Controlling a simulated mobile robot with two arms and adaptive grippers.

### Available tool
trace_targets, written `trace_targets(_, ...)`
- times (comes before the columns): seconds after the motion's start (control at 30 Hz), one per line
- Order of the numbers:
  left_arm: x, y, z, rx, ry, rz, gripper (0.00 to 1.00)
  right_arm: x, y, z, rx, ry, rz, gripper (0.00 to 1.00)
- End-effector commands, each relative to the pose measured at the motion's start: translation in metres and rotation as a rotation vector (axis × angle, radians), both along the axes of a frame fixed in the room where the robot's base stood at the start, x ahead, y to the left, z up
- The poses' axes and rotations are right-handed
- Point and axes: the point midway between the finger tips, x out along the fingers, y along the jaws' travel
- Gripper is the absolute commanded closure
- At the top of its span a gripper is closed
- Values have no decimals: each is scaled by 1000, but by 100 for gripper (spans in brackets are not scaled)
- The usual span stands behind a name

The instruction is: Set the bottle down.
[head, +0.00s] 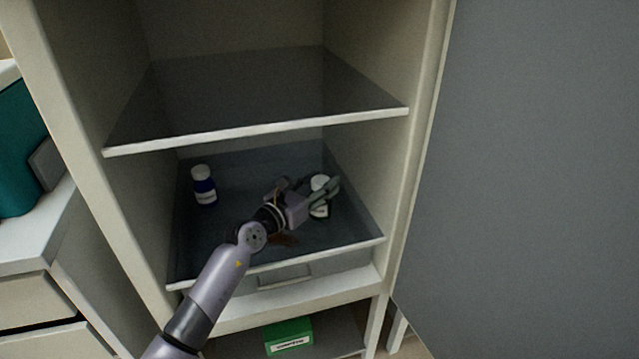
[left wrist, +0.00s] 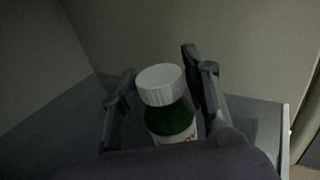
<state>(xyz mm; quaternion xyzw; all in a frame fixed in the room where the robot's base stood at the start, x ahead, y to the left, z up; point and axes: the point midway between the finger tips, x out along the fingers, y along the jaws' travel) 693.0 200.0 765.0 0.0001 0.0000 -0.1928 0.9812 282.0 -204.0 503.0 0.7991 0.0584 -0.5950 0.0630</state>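A dark green bottle with a white ribbed cap and pale label (head: 320,211) is upright at the right of the cabinet's lower dark shelf (head: 215,250). It also shows in the left wrist view (left wrist: 168,117), between the two fingers. My left gripper (head: 312,186) is around the bottle with its fingers apart. A gap shows between the left finger and the bottle, and the right finger is close to its side. The bottle's base is hidden in the wrist view, and a finger crosses it in the head view. My right gripper is out of view.
An upper shelf (head: 260,95) hangs above my arm. A brown item (head: 284,240) lies under my wrist. A green box (head: 288,337) sits below. A grey panel (head: 530,180) fills the right.

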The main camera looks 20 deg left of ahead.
Motion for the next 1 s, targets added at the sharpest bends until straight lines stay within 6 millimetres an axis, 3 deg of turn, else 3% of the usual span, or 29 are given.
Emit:
trace_targets(0.13, 0, 0, 0, 0, 0, 0, 46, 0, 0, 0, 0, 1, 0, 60)
trace_targets(0.5, -1, 0, 3, 0, 0, 0, 46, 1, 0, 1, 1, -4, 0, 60)
trace_targets(0.67, -24, 10, 2, 1, 3, 0, 46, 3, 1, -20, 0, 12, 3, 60)
trace_targets(0.83, -60, 24, 2, 3, 3, 0, 46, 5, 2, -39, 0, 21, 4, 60)
trace_targets(1.0, -90, 37, 1, 2, 3, 0, 46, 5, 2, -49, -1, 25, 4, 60)
